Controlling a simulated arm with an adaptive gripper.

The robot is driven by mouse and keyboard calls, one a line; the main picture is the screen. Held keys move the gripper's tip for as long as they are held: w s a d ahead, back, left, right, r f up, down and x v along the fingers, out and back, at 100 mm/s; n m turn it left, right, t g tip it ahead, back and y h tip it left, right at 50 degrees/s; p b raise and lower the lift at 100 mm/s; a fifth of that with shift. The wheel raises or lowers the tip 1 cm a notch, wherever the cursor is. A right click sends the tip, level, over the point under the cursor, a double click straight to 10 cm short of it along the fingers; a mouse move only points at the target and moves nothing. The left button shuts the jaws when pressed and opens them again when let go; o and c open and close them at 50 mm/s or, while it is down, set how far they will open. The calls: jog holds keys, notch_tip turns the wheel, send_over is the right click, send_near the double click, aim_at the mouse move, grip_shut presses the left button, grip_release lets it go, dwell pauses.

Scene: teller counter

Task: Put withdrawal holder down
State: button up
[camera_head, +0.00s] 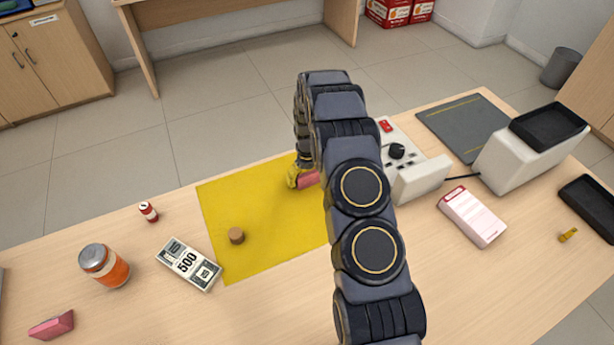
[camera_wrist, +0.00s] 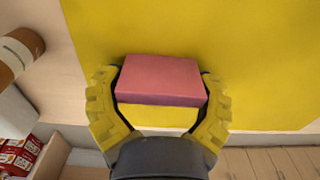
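A pink block (camera_wrist: 160,80), apparently the withdrawal holder, lies between the yellow fingers of my gripper (camera_wrist: 158,104) in the wrist view. The fingers close on its two short sides. In the head view my gripper (camera_head: 304,178) is at the far edge of the yellow mat (camera_head: 270,215), low over it, and the pink block (camera_head: 309,180) shows partly beside my arm. I cannot tell whether the block touches the mat. My arm hides part of the mat's right side.
Right of my arm are a white device (camera_head: 420,178) and a pink-and-white box (camera_head: 472,217).

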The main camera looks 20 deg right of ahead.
jog(key=o, duration=0.4)
jog(key=shift+c, duration=0.2)
jog(key=shift+r, duration=0.1)
